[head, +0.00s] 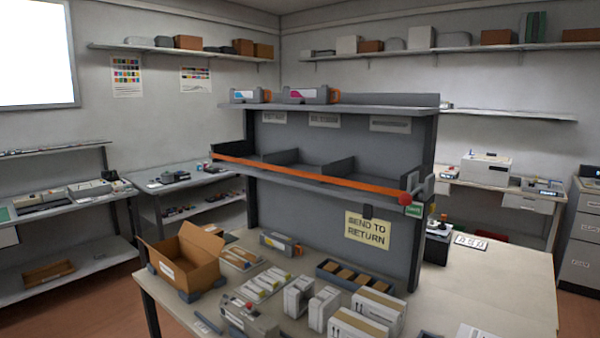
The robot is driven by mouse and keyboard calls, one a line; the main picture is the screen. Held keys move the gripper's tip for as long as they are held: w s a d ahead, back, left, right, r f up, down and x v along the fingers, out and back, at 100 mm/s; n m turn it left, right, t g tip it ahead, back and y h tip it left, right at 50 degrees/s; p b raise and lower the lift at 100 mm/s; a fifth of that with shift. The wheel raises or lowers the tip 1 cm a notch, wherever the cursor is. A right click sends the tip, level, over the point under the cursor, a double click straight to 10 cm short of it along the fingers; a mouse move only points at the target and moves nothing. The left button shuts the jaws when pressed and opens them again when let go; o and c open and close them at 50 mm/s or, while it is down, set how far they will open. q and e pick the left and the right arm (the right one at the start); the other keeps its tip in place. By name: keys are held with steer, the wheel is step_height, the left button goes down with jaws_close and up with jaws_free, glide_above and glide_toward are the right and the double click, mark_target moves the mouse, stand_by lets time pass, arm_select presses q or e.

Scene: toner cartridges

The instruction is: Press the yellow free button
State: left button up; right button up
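I cannot clearly make out a yellow button marked free in the head view. A small dark device (438,229) stands on the table behind the right end of the grey rack (310,205). It has small coloured spots on top, too small to tell apart. A red knob (405,198) and a green tag (413,211) sit at the right end of the orange bar (300,174) across the rack's middle shelf. A yellow sign (367,230) reading "SEND TO RETURN" is on the rack's panel. Neither of my grippers is in view.
White boxes (365,318), a dark tray (352,277) and a grey device (247,318) crowd the front. A cartridge (281,243) lies before the rack.

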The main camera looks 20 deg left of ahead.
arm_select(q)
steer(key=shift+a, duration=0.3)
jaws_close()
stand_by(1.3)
